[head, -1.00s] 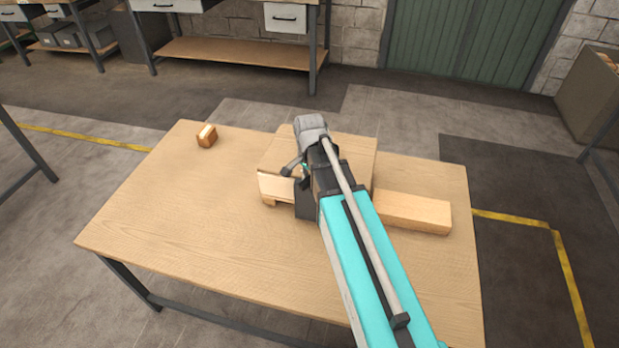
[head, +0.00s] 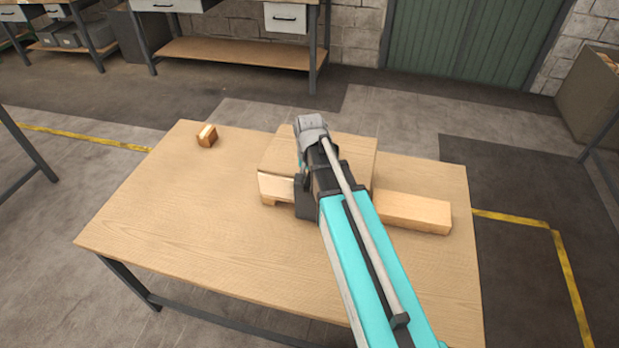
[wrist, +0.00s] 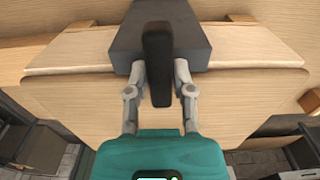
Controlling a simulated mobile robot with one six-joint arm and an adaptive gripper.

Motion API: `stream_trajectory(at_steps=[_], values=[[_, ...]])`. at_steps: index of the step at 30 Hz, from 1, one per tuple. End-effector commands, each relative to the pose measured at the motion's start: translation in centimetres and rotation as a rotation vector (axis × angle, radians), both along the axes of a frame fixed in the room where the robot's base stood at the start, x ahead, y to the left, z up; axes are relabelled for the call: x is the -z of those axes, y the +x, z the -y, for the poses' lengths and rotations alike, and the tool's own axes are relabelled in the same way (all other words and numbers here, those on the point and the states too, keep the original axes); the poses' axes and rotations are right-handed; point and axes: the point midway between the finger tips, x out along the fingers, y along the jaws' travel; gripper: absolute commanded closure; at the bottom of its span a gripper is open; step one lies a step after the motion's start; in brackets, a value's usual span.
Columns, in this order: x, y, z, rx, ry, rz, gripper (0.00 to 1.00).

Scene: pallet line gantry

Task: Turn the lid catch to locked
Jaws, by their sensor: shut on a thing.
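The wooden box (head: 276,188) with its flat lid (head: 355,150) stands on the table, partly hidden by my arm in the head view. In the wrist view the lid catch is a black bar (wrist: 157,45) on a dark grey block (wrist: 195,40) at the box's edge. The bar points nearly straight up and down in that picture, tilted slightly. My gripper (wrist: 160,75) has a finger on each side of the bar and is shut on it. In the head view my fingers and the bar are hidden behind my arm.
The table (head: 200,220) is mostly clear on the left and front. A small brown block (head: 207,136) lies near its back left. A long wooden block (head: 415,211) lies right of the box. A workbench (head: 235,53) stands behind, away from the table.

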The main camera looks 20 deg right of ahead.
Motion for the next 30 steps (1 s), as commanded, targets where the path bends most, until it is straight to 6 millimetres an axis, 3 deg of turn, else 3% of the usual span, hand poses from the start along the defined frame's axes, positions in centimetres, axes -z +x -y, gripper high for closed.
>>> stream_trajectory(at_steps=[5,6,11,30], values=[[0.01,-0.01,0.00,-0.002,0.000,0.000,1.00],[0.01,-0.01,0.00,-0.002,0.000,0.000,0.61],[0.01,-0.01,0.00,-0.001,0.000,0.000,0.34],[0.00,0.00,0.00,0.017,0.000,0.000,0.34]])
